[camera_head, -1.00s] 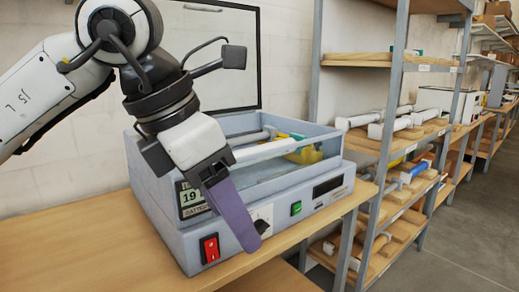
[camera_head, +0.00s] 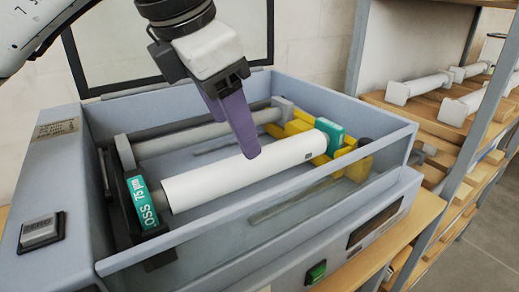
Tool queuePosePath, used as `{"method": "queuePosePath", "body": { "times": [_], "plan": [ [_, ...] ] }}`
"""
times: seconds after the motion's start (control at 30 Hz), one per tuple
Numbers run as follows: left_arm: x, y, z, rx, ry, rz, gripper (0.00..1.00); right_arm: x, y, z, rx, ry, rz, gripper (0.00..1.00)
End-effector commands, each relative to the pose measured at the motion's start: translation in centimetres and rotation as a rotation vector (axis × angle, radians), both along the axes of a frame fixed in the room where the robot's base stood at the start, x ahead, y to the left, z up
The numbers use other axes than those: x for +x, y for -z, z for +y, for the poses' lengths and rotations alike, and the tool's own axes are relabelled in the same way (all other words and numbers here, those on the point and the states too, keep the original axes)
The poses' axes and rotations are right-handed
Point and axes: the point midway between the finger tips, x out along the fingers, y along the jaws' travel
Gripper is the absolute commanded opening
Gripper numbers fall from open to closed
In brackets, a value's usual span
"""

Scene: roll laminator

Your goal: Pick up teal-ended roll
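The teal-ended roll (camera_head: 225,176) is a long white cylinder lying inside the open grey machine. It has a teal label block (camera_head: 142,203) at its near left end and another (camera_head: 328,137) at its far right end. My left gripper (camera_head: 233,138) comes down from the top with purple fingers, open, one nearer the camera than the other. The nearer fingertip overlaps the roll's upper edge in the picture, near its middle; I cannot tell whether it touches. The roll is not held. My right gripper is not in view.
The machine's grey walls (camera_head: 230,240) surround the roll. A thinner grey roller (camera_head: 205,138) lies behind it, and yellow brackets (camera_head: 355,165) stand at the right end. A shelf (camera_head: 430,120) with white rolls stands to the right.

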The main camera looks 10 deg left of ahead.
Motion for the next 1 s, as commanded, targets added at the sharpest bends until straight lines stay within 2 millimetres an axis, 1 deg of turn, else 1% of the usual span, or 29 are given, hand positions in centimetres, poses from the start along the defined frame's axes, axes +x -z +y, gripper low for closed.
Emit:
{"method": "queuePosePath", "body": {
  "times": [0.03,0.1,0.23,0.37,0.53,0.63,0.73,0.93,0.97,1.0],
  "plan": [
    [0.2,0.8,-0.1,0.001,0.001,0.004,0.63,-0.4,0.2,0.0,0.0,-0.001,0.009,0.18],
    [0.7,1.8,-0.3,0.001,0.001,0.003,0.63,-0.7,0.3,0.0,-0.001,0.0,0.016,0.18],
    [1.2,2.9,-0.5,0.0,0.001,0.001,0.63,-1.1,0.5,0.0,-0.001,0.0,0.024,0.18],
    [1.5,3.7,-0.7,0.001,0.001,0.003,0.63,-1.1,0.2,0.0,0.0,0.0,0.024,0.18],
    [2.2,6.1,-1.5,0.002,0.003,0.004,0.63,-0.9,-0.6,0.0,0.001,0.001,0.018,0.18],
    [2.8,7.2,-1.6,0.0,0.002,0.003,0.63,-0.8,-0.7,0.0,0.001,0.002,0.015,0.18],
    [3.0,7.8,-1.7,-0.001,0.002,0.002,0.63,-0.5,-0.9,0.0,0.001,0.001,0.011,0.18],
    [3.1,7.9,-1.7,-0.002,0.002,0.001,0.63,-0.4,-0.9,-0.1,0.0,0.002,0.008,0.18],
    [3.1,7.9,-1.7,-0.002,0.002,0.001,0.61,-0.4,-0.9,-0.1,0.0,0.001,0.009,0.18],
    [3.1,7.9,-1.7,-0.002,0.002,0.001,0.54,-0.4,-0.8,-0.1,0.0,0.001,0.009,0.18]
  ]
}}
